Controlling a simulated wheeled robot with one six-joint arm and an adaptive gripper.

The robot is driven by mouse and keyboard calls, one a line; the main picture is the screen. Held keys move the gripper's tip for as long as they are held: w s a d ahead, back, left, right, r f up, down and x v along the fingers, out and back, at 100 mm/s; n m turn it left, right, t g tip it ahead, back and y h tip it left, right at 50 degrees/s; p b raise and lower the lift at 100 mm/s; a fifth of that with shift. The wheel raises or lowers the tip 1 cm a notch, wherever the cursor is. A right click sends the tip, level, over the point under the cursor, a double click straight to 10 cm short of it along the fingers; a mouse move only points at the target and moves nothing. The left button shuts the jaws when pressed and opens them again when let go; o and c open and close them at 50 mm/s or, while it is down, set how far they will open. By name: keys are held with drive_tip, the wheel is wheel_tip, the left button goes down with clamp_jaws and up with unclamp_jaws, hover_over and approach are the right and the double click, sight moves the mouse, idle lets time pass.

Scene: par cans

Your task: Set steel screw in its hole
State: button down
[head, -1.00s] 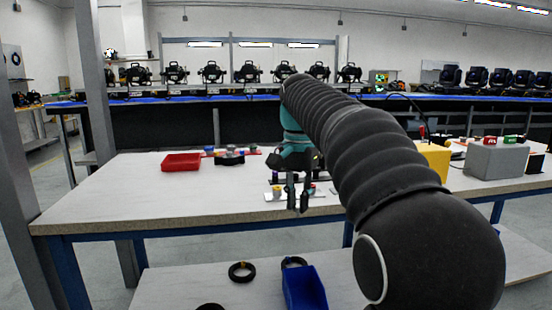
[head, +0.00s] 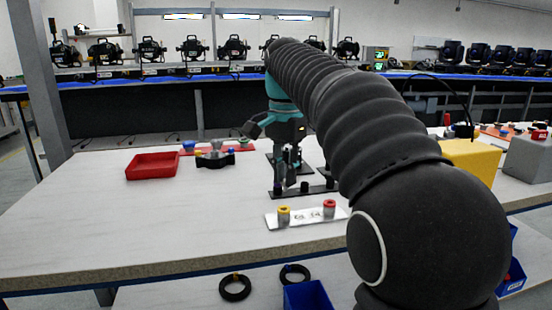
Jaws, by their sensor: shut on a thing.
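My gripper (head: 285,188) points down over the white table (head: 110,215), low at a dark bar (head: 318,190) with short dark pegs on it. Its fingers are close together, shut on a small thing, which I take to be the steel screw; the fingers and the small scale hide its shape. I cannot tell whether it touches the bar. The screw's hole cannot be made out. A white plate (head: 270,221) with a yellow-topped piece (head: 284,214) and a red-topped piece (head: 329,208) lies in front of the gripper.
A red tray (head: 153,166) and a red board (head: 240,150) with coloured knobs lie to the left. A yellow box (head: 473,165) and a grey box (head: 527,158) stand at right. Blue bins (head: 308,296) and black rings (head: 235,288) are below. The table's front left is clear.

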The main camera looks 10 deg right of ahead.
drive_tip(key=shift+w, duration=0.4)
drive_tip(key=shift+f+b, duration=1.55)
drive_tip(key=shift+f, duration=1.25)
drive_tip(key=shift+s, duration=0.1)
drive_tip(key=shift+f+p, duration=0.1)
drive_tip(key=shift+p, duration=0.2)
drive_tip(key=c, duration=1.4)
unclamp_jaws()
drive_tip(key=o, duration=0.5)
drive_tip(key=shift+o, duration=0.2)
